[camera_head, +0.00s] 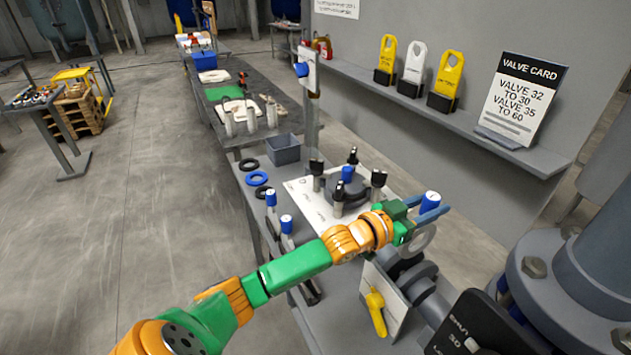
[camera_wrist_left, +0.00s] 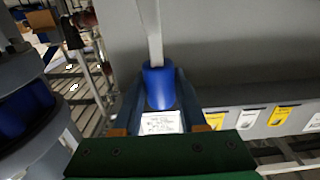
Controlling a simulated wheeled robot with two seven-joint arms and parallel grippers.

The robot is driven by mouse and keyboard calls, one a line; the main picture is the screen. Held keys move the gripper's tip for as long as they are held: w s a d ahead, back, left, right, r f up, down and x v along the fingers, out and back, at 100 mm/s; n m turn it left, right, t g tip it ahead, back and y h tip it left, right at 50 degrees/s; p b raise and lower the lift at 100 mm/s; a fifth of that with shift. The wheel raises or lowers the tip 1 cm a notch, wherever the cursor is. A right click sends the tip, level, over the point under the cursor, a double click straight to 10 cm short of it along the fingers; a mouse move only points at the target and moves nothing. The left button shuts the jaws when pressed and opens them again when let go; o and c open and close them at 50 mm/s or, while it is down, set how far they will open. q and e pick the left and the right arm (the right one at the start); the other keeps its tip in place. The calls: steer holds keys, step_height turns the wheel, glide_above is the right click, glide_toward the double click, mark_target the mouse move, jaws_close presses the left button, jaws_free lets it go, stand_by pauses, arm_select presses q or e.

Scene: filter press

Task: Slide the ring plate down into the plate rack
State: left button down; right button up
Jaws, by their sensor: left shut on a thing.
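My left gripper (camera_head: 437,205) is shut on a blue knob (camera_head: 430,197). The knob also shows between the two fingers in the left wrist view (camera_wrist_left: 158,88), with a pale flat stem running away from it. A light grey ring plate (camera_head: 424,240) hangs just below the fingers in the head view; the green and orange wrist partly covers it. Dark grey round plates (camera_head: 418,285), which may be part of the plate rack, are below it. I cannot tell whether the ring plate touches them. My right gripper is not in view.
A white panel with a yellow handle (camera_head: 376,310) stands near the dark plates. A large grey flanged pipe (camera_head: 570,280) is close on the right. Upright clamps surround a dark round part (camera_head: 345,192) on the bench. Several tags and a valve card (camera_head: 522,100) stand on a shelf behind.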

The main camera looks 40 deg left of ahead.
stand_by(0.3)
arm_select(q)
steer(key=n+y+b, duration=0.1)
steer(key=b, duration=0.1)
steer(key=w+n+t+y+b, duration=0.1)
steer(key=y+b, duration=0.1)
steer(key=shift+w+a+f+b, duration=0.15)
steer(key=shift+a+f+b, duration=0.05)
steer(key=shift+a+b, duration=0.2)
steer(key=s+a+n+g+y+b, duration=0.25)
steer(key=a+n+y+b, duration=0.2)
steer(key=a+y, duration=0.3)
steer(key=s+a+n+g+y+b, duration=0.2)
steer(key=s+a+n+y+b, duration=0.2)
steer(key=a+n+y, duration=0.3)
steer(key=s+a+f+n+g+y+b, duration=0.1)
steer(key=s+a+f+n+g+y, duration=0.15)
steer(key=s+g, duration=0.2)
steer(key=s+a+f+n+g+y+b, duration=0.2)
steer(key=s+a+g+y, duration=0.1)
steer(key=s, duration=0.2)
step_height(320, 180, down, 16)
steer(key=b, duration=1.3)
steer(key=shift+d+r, duration=0.25)
steer(key=shift+s, duration=0.1)
